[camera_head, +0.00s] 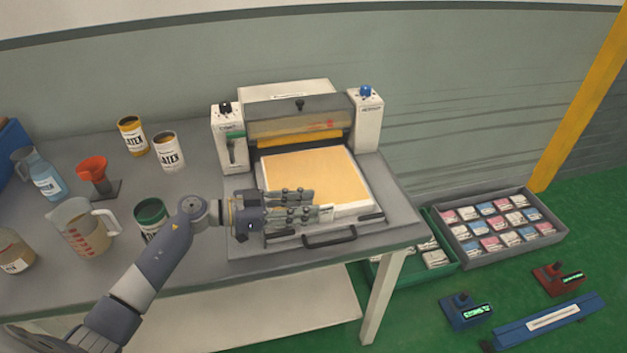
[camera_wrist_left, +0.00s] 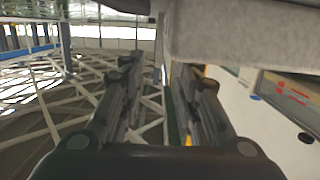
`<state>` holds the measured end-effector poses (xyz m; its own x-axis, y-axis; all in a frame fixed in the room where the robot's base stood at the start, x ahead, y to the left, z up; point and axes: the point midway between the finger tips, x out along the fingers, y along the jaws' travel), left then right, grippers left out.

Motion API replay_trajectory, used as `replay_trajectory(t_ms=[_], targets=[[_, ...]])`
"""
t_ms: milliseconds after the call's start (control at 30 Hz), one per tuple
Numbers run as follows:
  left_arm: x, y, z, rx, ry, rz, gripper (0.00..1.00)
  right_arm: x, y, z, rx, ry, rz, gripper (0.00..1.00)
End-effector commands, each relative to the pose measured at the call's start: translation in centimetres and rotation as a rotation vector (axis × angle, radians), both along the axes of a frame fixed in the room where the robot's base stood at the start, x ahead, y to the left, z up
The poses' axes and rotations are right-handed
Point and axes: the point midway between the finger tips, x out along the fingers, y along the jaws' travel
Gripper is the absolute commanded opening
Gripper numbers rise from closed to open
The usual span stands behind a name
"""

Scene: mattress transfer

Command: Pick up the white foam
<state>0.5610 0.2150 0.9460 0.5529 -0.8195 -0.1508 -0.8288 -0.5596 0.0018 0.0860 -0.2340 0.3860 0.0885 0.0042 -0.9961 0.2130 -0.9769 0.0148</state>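The foam slab (camera_head: 318,172) has a yellowish top and a white side. It lies on the bed of the press-like machine on the table. My left gripper (camera_head: 318,205) is at the slab's near edge in the head view, its fingers pointing right along that edge. In the left wrist view, my left gripper (camera_wrist_left: 157,72) shows two fingers apart, with a gap between them. A pale grey block (camera_wrist_left: 240,38) fills the top right there, close over the right finger; I cannot tell whether it touches. My right gripper is not in view.
The machine (camera_head: 300,105) stands behind the slab, with a dark handle (camera_head: 330,237) in front. Paint cans (camera_head: 168,152), a measuring jug (camera_head: 82,230) and a red funnel (camera_head: 92,170) stand left on the grey table. Right, on the green floor, is a tray of packets (camera_head: 547,228).

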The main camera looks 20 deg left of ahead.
Motion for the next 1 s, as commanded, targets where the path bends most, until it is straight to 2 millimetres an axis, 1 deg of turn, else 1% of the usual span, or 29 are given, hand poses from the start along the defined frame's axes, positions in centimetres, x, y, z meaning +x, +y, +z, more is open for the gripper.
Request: replay_trajectory(t_ms=[33,200,300,500,567,600,633,1000], targets=[[0.3,-0.8,0.1,-0.005,-0.001,-0.001,0.30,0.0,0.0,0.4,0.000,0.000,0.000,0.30],[1.3,-2.4,-0.4,-0.002,-0.002,0.001,0.30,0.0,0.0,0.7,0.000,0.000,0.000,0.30],[1.6,-2.7,-0.5,-0.001,-0.002,0.000,0.30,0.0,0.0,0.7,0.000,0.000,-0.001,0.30],[1.6,-2.7,-0.5,0.000,-0.002,0.001,0.30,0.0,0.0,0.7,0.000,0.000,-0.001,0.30],[1.6,-2.7,-0.5,0.000,-0.002,0.001,0.16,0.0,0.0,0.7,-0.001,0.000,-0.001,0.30],[1.5,-2.7,-0.5,0.000,-0.002,0.001,0.07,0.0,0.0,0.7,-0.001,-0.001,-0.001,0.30],[1.5,-2.7,-0.5,0.000,-0.002,0.001,0.01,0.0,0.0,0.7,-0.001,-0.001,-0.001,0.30],[1.5,-2.7,-0.5,0.000,-0.002,0.001,0.00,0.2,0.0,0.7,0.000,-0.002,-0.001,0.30]])
